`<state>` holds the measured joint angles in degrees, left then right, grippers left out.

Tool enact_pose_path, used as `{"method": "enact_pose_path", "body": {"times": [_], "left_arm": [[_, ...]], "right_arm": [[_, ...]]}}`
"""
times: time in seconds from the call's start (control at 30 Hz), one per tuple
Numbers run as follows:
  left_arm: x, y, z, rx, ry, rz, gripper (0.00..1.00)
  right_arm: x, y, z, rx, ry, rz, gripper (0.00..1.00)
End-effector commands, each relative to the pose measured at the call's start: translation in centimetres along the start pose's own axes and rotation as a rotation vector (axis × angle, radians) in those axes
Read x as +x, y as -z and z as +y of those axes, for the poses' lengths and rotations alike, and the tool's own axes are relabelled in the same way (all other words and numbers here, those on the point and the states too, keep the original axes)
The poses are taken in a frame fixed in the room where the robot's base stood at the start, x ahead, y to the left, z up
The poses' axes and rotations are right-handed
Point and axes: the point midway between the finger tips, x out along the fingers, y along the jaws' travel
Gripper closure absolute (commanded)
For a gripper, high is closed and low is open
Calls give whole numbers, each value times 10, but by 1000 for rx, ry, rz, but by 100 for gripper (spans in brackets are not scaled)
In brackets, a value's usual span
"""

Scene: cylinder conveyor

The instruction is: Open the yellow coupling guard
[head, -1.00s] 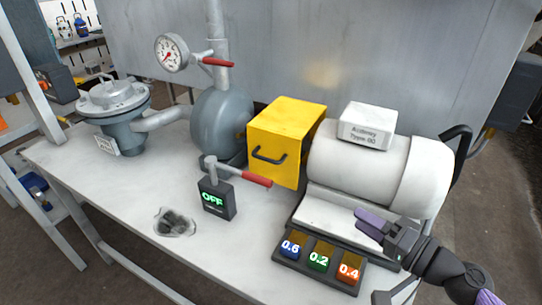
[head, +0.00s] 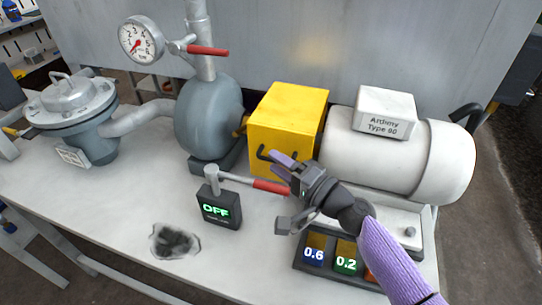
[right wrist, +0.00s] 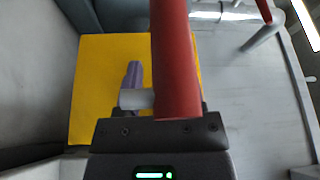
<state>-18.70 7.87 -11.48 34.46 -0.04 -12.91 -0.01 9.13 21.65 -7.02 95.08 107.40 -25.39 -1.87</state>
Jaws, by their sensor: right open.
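The yellow coupling guard (head: 290,112) is a box between the grey pump (head: 208,115) and the white motor (head: 370,150). It appears shut. Its black handle (head: 262,152) is on the front face, partly behind my right gripper. My right gripper (head: 279,165) is open, with purple fingers by the handle's right end; I cannot tell whether they touch it. In the right wrist view the guard (right wrist: 95,85) lies ahead of one purple finger (right wrist: 133,74). A red lever (right wrist: 175,60) crosses close in front of that camera and hides part of the fingers. My left gripper is not in view.
The red-handled lever (head: 270,186) of the box marked OFF (head: 217,208) sits just below my right gripper. A button panel (head: 330,262) is below my forearm. A gauge (head: 140,40) and another red-handled valve (head: 207,50) are at the upper left. A dark patch (head: 175,241) marks the table.

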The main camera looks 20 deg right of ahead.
Motion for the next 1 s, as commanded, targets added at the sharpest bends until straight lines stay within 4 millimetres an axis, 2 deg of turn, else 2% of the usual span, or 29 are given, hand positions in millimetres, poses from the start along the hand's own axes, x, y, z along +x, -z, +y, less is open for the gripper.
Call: {"method": "enact_pose_path", "body": {"times": [0.17,0.43,0.47,0.67,0.7,1.0], "left_arm": [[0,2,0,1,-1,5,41],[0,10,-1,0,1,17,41],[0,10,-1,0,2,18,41],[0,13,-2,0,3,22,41],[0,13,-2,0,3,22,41],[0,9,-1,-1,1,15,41]], "right_arm": [[17,0,0,0,0,1,50],[19,0,0,-1,-1,0,50],[19,0,0,-1,-1,0,55],[19,0,0,-1,-1,1,97],[19,0,0,-1,-1,1,100],[19,0,0,0,-1,1,100]]}}
